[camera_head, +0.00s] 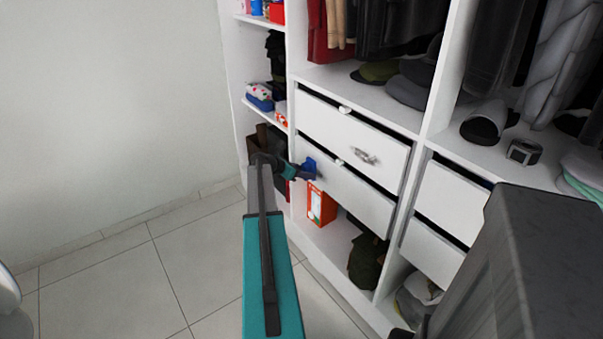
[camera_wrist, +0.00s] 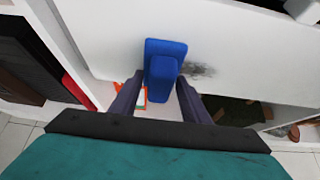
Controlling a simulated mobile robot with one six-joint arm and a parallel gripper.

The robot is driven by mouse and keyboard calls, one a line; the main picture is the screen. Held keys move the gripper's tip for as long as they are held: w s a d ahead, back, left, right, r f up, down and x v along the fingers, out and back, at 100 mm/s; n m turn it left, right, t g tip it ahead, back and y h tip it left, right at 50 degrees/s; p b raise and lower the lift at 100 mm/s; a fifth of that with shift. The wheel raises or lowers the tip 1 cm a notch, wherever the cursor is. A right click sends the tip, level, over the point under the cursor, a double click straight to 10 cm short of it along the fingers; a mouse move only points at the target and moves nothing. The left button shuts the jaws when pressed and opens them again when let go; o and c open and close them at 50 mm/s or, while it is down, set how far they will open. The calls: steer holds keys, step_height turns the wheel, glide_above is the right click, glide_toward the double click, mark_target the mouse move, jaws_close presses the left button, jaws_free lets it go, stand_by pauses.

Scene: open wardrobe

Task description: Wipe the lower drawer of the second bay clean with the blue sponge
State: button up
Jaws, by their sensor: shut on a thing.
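The blue sponge (camera_head: 310,165) is at the left end of the lower drawer (camera_head: 352,198) of the second bay. In the wrist view the sponge (camera_wrist: 165,48) is a flat blue pad with a block held between the fingers. My gripper (camera_head: 299,171) is shut on it; its dark fingers also show in the wrist view (camera_wrist: 157,98). The sponge is at the white drawer front (camera_wrist: 245,55); I cannot tell whether it touches. A dark grey smudge (camera_wrist: 202,69) lies on the front just right of the sponge.
The upper drawer (camera_head: 345,128) is just above, with a grey patch or object (camera_head: 364,156) near its lower edge. White knobs (camera_head: 341,162) stick out at the drawer tops. An orange box (camera_head: 321,204) stands below. The tiled floor (camera_head: 130,275) at left is clear.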

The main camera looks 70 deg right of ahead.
steer(key=shift+s, duration=0.2)
steer(key=shift+s+a+p, duration=0.6)
steer(key=shift+s+a, duration=0.25)
steer(key=shift+s, duration=0.25)
steer(key=shift+s+a, duration=0.4)
steer(key=shift+s, duration=0.25)
steer(key=shift+s+a+p, duration=0.35)
steer(key=shift+s+p, duration=0.15)
steer(key=shift+s, duration=0.2)
steer(key=shift+s+a+p, duration=0.4)
steer(key=shift+s+a, duration=0.5)
steer(key=shift+s, duration=0.3)
steer(key=shift+s+a, duration=0.3)
steer(key=shift+s, duration=0.25)
steer(key=shift+s+a, duration=0.3)
steer(key=shift+s, duration=0.2)
